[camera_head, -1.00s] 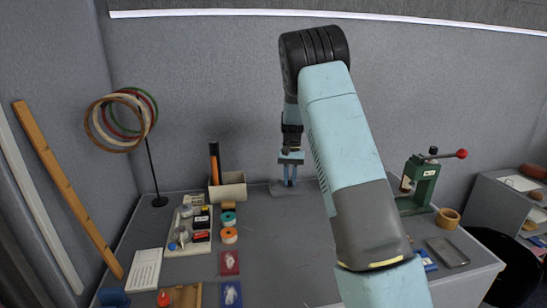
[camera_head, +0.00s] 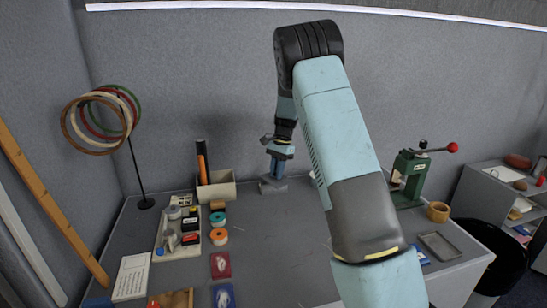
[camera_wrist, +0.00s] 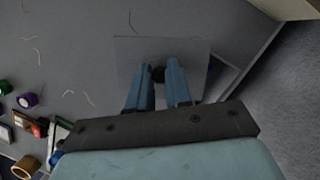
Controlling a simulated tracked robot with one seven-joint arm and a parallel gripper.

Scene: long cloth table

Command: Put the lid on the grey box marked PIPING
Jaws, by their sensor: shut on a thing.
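My gripper (camera_wrist: 158,76) is shut on the dark knob (camera_wrist: 158,72) of a flat grey lid (camera_wrist: 190,52) in the wrist view. The lid spreads out beyond and beside the fingers. Pale edges and a dark gap at its right side look like part of an open box (camera_wrist: 228,78). Most of that is hidden by the lid and fingers. In the head view my gripper (camera_head: 275,172) is at the back of the table, just above a small grey shape (camera_head: 270,186). I cannot tell lid from box there, and no PIPING marking is readable.
A beige bin (camera_head: 222,189) with dark and orange tubes stands left of my gripper. A tray of small items (camera_head: 168,244) and tape rolls (camera_head: 218,236) lie nearer. A green press (camera_head: 408,180) stands right. Mid-table is mostly clear.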

